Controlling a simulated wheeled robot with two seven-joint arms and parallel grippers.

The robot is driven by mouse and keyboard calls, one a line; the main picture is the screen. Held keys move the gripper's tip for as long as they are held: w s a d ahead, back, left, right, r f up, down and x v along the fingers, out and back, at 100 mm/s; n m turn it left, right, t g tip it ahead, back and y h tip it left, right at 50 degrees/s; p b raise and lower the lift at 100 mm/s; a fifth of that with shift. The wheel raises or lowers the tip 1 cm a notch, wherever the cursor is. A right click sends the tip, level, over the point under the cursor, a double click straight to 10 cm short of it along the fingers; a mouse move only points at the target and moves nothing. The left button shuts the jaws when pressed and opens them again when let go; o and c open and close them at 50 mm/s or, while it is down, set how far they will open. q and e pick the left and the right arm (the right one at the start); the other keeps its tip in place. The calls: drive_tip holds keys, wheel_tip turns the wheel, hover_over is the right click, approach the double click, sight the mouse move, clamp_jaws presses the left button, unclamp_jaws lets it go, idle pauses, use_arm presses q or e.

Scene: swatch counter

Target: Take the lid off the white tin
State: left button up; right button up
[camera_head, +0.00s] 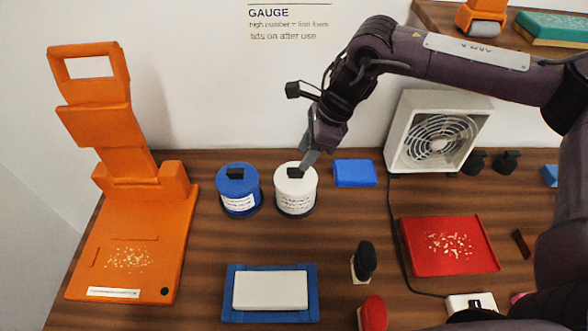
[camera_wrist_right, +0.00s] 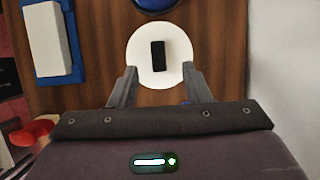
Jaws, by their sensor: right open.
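The white tin (camera_head: 296,195) stands upright on the wooden counter, next to a blue tin (camera_head: 238,190). Its white lid (camera_wrist_right: 148,50) with a black block handle (camera_wrist_right: 158,56) is on it. My right gripper (camera_head: 302,163) is right above and behind the lid. In the right wrist view its open fingers (camera_wrist_right: 158,82) are at the near edge of the lid, one on each side of the handle, with nothing between them. I cannot tell whether they touch the lid. My left gripper is not in view.
An orange stand (camera_head: 130,235) is at the left. A blue tray with a grey block (camera_head: 270,290) lies in front. A blue box (camera_head: 354,172), a fan (camera_head: 438,135) and a red tray (camera_head: 449,245) are to the right. A black-handled stamp (camera_head: 365,260) stands front right.

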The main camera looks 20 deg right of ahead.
sight(297, 169)
drive_tip(key=shift+s+a+f+p, duration=0.1)
drive_tip(key=shift+a+f+p, duration=0.1)
drive_tip(key=shift+f+p, duration=0.15)
drive_tip(key=p+x, duration=0.1)
drive_tip(key=x, duration=0.3)
drive_tip(key=shift+d, duration=0.2)
drive_tip(key=shift+a+f, duration=0.15)
drive_tip(key=shift+f, duration=0.3)
clamp_jaws()
